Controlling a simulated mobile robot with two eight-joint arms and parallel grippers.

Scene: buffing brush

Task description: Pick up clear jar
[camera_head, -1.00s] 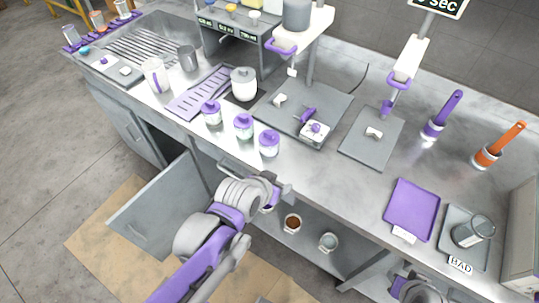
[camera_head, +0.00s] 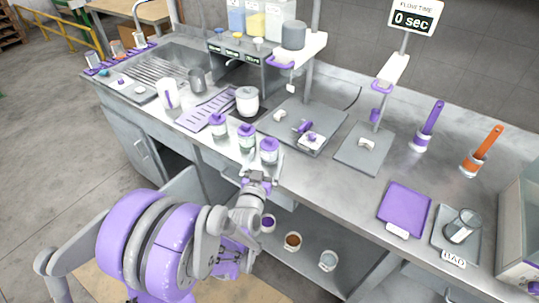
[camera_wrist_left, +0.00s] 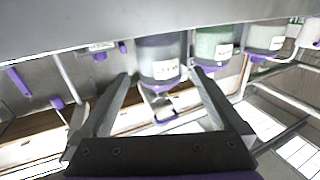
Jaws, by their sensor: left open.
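Three lidded jars stand in a row near the counter's front edge in the head view: a pale, clear-looking jar (camera_head: 218,126), a greenish jar (camera_head: 246,137) and the nearest jar (camera_head: 268,151). The left wrist view looks upside down and shows a purple-tinted jar (camera_wrist_left: 160,58), a green jar (camera_wrist_left: 214,45) and a pale clear jar (camera_wrist_left: 264,38). An empty clear glass jar (camera_head: 461,227) leans on a tray at right. My left gripper (camera_head: 258,178) is open and empty just in front of the nearest jar; its fingers (camera_wrist_left: 162,82) spread either side of the purple-tinted jar's image.
A purple tray (camera_head: 404,208) and a grey tray (camera_head: 440,241) marked BAD lie at right. Purple (camera_head: 428,126) and orange (camera_head: 482,152) handled brushes stand behind. Scales (camera_head: 310,125) sit mid-counter. Cups (camera_head: 293,240) stand on the shelf below.

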